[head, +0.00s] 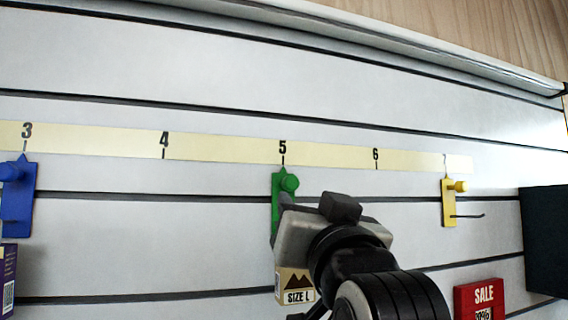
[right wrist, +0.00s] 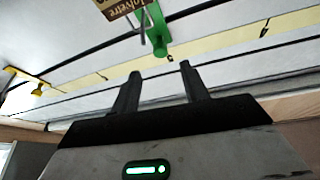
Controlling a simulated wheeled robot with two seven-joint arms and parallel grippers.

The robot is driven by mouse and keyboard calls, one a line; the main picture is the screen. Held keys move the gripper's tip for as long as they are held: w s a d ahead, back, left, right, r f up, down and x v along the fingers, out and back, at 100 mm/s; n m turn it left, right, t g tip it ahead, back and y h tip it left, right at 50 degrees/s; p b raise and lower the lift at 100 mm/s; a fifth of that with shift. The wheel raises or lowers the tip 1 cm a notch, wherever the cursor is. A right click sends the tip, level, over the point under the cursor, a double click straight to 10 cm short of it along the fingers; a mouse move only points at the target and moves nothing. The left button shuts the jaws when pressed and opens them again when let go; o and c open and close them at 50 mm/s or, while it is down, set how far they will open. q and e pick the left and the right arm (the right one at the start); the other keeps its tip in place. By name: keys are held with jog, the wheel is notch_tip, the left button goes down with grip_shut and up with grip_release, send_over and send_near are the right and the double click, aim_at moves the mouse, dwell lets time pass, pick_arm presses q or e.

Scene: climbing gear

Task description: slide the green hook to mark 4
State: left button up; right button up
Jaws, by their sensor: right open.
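The green hook (head: 283,190) sits on the slatted wall with its pointed top under mark 5 of the cream number strip (head: 222,149). Mark 4 (head: 165,140) is to its left. My right gripper (head: 280,222) is in front of the hook's lower part and hides some of it. In the right wrist view the green hook (right wrist: 156,35) shows beyond my open right gripper (right wrist: 160,68), whose two fingers are apart with nothing between them. A brown and white box (head: 296,287) marked SIZE L shows below the gripper, near the hook's prong. My left gripper is out of view.
A blue hook (head: 19,205) is under mark 3, with a purple box (head: 8,275) below it. A yellow hook (head: 449,203) is near the strip's right end. A red SALE sign (head: 480,297) and a dark block (head: 543,240) are at right. The strip between marks 3 and 5 is clear.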

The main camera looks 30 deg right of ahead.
aim_at(292, 186)
pick_arm(q)
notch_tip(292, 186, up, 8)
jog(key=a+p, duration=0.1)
jog(key=p, duration=0.6)
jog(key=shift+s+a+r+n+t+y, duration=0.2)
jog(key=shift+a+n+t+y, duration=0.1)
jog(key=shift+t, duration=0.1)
pick_arm(e)
jog(key=x, duration=1)
jog(key=shift+w+r, duration=0.1)
jog(key=shift+w, duration=0.1)
pick_arm(q)
jog(key=shift+p, duration=0.3)
pick_arm(e)
grip_shut()
